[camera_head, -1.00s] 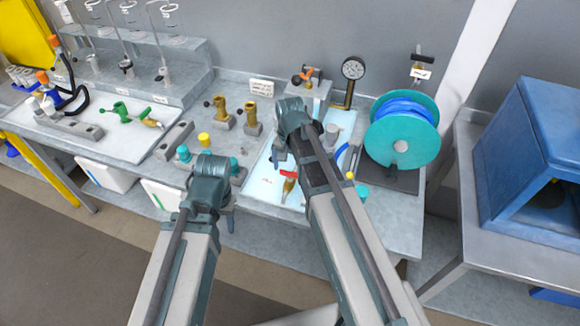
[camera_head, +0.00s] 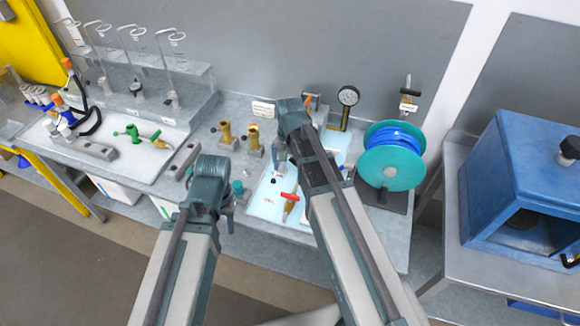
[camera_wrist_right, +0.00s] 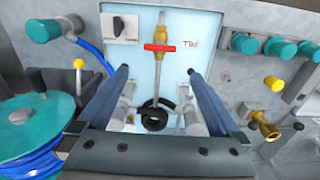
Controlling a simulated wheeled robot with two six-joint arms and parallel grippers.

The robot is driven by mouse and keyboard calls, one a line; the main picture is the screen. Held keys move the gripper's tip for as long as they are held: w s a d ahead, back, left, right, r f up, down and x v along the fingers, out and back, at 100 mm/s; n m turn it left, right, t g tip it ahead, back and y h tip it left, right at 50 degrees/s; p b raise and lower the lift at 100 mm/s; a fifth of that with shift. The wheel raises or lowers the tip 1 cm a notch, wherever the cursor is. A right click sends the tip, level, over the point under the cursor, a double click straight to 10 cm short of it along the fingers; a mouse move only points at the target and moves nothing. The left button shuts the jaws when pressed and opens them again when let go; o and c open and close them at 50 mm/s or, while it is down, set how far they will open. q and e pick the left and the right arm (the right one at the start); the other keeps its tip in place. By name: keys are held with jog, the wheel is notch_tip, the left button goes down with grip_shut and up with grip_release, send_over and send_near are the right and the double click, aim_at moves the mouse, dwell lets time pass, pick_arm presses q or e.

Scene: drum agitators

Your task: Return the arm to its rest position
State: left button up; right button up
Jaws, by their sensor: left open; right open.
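My left gripper (camera_head: 229,215) is mostly hidden behind its own wrist in the head view, over the bench's front edge. It holds nothing that I can see. My right gripper (camera_head: 282,152) is largely hidden by its arm in the head view, above the light-blue panel (camera_head: 266,206). In the right wrist view its two fingers (camera_wrist_right: 158,88) are spread wide.
A teal reel with blue hose (camera_head: 392,165) stands just right of my right arm. A gauge (camera_head: 348,96) stands behind. Brass valves (camera_head: 226,136) and a tray with a green-handled valve (camera_head: 132,131) lie left. A blue cabinet (camera_head: 490,180) stands far right.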

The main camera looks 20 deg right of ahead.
dwell(0.4)
jog(key=s+a+f+n+b, duration=0.4)
jog(key=s+a+n, duration=0.1)
jog(key=s, duration=0.2)
jog(key=s+a+f+n+h+b, duration=0.1)
jog(key=s+a+f+n+b, duration=0.3)
jog(key=s, duration=0.3)
jog(key=shift+s+a+f+n+b, duration=0.2)
jog(key=shift+s+a+n+b, duration=0.2)
jog(key=shift+a+n, duration=0.5)
